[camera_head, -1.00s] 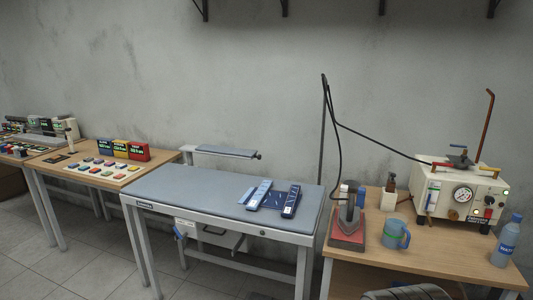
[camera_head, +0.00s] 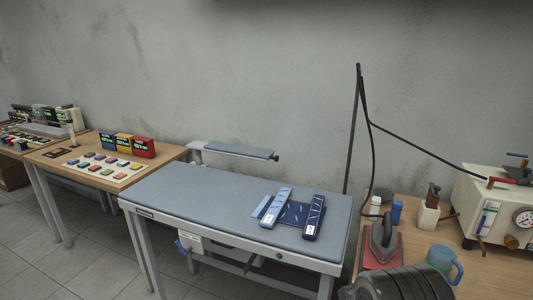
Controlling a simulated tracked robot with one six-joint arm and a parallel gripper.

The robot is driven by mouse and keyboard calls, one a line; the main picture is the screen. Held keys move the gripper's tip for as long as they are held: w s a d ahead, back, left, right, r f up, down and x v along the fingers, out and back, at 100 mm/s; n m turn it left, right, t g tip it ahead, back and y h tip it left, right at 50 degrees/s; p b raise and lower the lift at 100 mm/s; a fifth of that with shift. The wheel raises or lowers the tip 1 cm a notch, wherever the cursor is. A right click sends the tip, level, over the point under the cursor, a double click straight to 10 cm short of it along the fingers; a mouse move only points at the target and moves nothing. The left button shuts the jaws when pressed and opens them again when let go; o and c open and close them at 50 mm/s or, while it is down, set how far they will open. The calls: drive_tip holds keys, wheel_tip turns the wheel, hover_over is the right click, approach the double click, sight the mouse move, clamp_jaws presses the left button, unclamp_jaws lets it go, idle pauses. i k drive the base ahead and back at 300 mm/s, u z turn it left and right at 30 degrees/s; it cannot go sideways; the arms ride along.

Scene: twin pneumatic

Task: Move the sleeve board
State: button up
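The sleeve board (camera_head: 240,151) is a narrow, grey-blue padded board on a pale arm, behind the ironing table (camera_head: 190,196). A dark knob sits at its right end. It stands a little above the table's back edge and clear of the wall. The table has a grey-blue padded top. My gripper is not in view; a dark ribbed part at the bottom right seems to be mine.
On the right bench, an iron (camera_head: 382,238) stands on a red rest beside a blue mug (camera_head: 440,262) and a white steam unit (camera_head: 500,205). A dark pole (camera_head: 352,130) with a hose rises behind. A left table (camera_head: 60,158) holds coloured boxes (camera_head: 125,145). Floor shows at lower left.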

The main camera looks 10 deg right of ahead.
sight(232, 149)
drive_tip(key=u, duration=0.35)
drive_tip(key=i, duration=0.8)
drive_tip(key=u, duration=0.65)
drive_tip(key=i, duration=0.55)
drive_tip(key=u, duration=0.3)
